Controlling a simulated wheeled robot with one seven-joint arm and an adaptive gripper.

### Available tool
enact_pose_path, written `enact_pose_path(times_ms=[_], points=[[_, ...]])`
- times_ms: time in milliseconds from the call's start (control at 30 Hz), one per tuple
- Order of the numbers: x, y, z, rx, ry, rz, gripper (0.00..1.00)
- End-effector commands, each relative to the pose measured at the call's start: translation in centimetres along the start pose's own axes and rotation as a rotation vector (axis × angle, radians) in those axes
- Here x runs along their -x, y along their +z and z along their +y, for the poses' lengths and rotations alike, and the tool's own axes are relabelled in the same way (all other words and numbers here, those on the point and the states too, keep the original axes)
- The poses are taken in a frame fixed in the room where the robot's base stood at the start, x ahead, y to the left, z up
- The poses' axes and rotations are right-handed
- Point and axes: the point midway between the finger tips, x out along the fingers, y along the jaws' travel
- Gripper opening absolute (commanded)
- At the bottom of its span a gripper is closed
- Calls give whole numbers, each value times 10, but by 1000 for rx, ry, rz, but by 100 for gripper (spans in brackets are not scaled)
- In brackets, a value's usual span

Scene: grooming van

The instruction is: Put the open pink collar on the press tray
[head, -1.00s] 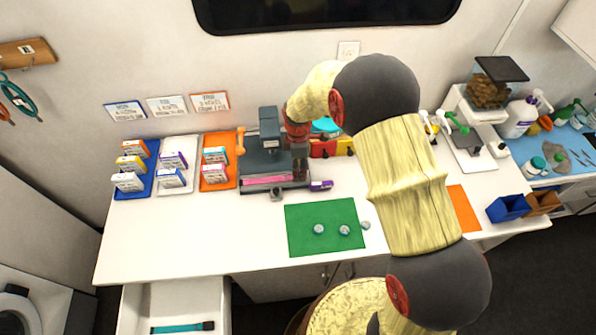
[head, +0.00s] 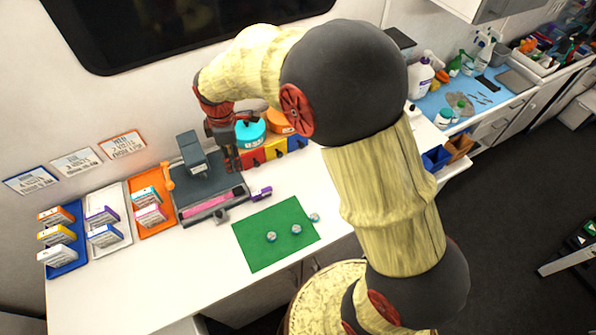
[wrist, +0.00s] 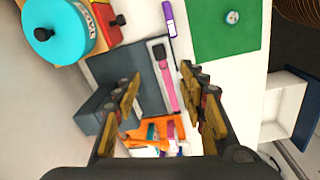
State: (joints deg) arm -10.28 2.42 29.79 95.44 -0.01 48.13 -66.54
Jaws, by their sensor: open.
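The pink collar (head: 207,205) lies stretched out flat on the grey press tray (head: 184,219), at the front of the dark grey press (head: 200,165). In the wrist view the collar (wrist: 170,88) shows as a pink strap with a dark buckle end, on the tray. My gripper (head: 230,168) is near the right side of the press, above the counter. In the wrist view its two fingers (wrist: 162,74) are spread apart, with the collar showing between them and nothing held. The exact height above the collar is hard to tell.
A purple marker (head: 261,194) lies just right of the tray. A green mat (head: 262,248) with small round pieces is in front. Orange, white and blue trays with small boxes stand left; a teal round container (head: 250,131) sits behind. The front left counter is clear.

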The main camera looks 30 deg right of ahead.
Motion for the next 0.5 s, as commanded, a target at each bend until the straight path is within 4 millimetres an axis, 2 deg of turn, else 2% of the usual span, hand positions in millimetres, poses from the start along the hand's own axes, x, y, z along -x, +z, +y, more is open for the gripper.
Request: enact_pose_path(times_ms=[33,200,400,500], points=[[31,10,-7,-79,33,14,42],[107,47,-45,-383,114,65,42],[169,90,-106,-737,198,150,42],[188,110,-141,-910,234,202,42]])
